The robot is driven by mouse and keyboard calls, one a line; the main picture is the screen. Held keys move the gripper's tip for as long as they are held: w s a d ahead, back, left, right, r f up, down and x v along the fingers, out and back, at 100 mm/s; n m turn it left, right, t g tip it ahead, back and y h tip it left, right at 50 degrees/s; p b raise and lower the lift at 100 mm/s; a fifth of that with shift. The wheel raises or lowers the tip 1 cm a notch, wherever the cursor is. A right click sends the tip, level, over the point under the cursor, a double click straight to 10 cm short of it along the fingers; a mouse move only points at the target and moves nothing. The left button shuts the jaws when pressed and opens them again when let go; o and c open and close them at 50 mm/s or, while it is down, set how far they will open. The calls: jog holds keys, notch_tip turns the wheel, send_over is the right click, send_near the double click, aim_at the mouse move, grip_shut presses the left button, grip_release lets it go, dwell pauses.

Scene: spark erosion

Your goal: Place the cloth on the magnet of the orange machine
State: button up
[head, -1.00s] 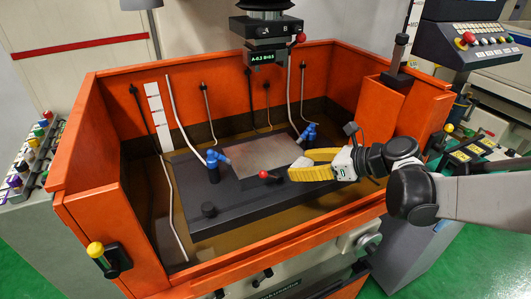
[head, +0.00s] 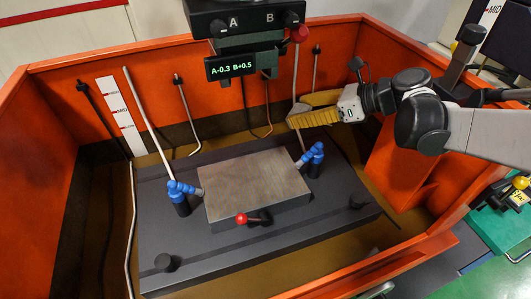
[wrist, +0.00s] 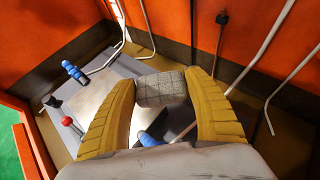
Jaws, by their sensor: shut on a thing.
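The orange machine's bath (head: 45,160) holds a dark bed with the magnet (head: 255,185), a flat rectangular plate with a finely lined top, at its middle. A red-knobbed lever (head: 241,218) is at its front. The magnet's bright top also shows at the left in the wrist view (wrist: 95,100). My gripper (wrist: 161,88) has its yellow fingers closed on a small grey, grid-patterned folded cloth (wrist: 161,90). In the head view my gripper (head: 296,117) is at the back right, apart from the magnet's top; the cloth can barely be made out there.
Blue nozzles stand at the magnet's left (head: 180,193) and right (head: 313,157). The machine head with its display (head: 232,67) hangs above the back. Pale and black hoses line the back wall. The space directly over the magnet looks clear.

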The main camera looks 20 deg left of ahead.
jog(key=shift+s+a+f, duration=0.25)
jog(key=shift+s, duration=0.05)
jog(key=b, duration=0.4)
send_over(252, 165)
jog(key=d, duration=0.3)
jog(key=f, duration=0.6)
jog(key=shift+s+d+f, duration=0.1)
jog(key=shift+s+d, duration=0.1)
jog(key=shift+s, duration=0.05)
jog(key=shift+f+b, duration=0.65)
jog(key=shift+f, duration=1.35)
jog(key=shift+f, duration=0.15)
jog(key=o, duration=1)
jog(key=shift+o, duration=0.2)
